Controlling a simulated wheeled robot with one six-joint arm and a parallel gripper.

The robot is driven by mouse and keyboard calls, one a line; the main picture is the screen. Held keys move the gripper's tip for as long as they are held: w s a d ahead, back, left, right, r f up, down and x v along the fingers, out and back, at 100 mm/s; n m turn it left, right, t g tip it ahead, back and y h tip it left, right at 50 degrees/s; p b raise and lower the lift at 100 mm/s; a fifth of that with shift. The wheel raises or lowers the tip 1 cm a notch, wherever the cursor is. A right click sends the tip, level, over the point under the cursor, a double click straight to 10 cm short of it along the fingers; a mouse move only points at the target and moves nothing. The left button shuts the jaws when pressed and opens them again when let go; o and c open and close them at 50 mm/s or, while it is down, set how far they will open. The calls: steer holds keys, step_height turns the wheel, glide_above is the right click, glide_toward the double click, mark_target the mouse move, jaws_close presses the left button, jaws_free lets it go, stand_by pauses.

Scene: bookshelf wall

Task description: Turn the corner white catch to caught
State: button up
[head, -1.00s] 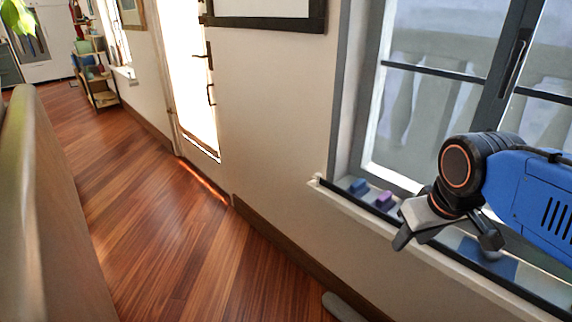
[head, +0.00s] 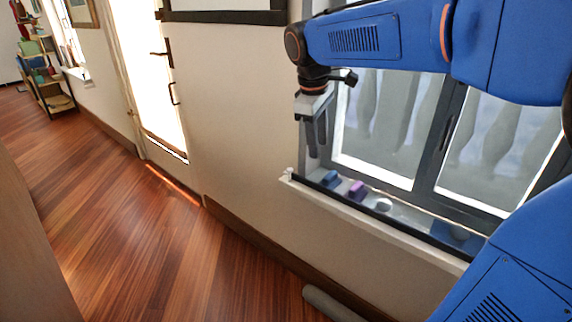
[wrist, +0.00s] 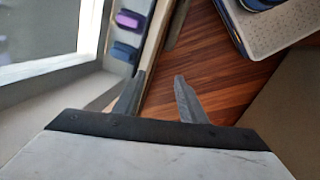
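A small white piece (head: 290,172) sits at the left front corner of the window sill; it may be the catch, but its turned position is too small to tell. Another white piece (head: 383,205) lies on the sill beside the purple block. My gripper (head: 318,150) hangs pointing down just above the left end of the sill, apart from both pieces. In the wrist view, the two fingers (wrist: 160,78) stand apart with nothing between them. I cannot make out the white corner piece in the wrist view.
A blue block (head: 331,179) and a purple block (head: 357,189) lie on the sill (head: 350,213), behind its dark front strip. They also show in the wrist view, blue (wrist: 125,51) and purple (wrist: 129,19). The window frame rises close behind. Wooden floor (head: 140,250) at left is clear.

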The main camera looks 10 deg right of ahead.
steer(key=w+a+n+g+h, duration=0.1)
steer(key=w+a+n, duration=0.25)
steer(key=w, duration=0.65)
steer(key=n+g+h, duration=0.1)
steer(key=n, duration=0.3)
glide_toward(290, 169)
steer(key=shift+m, duration=0.25)
steer(key=x, duration=0.7)
steer(key=shift+w+f, duration=0.1)
steer(key=shift+f, duration=0.15)
jaws_close()
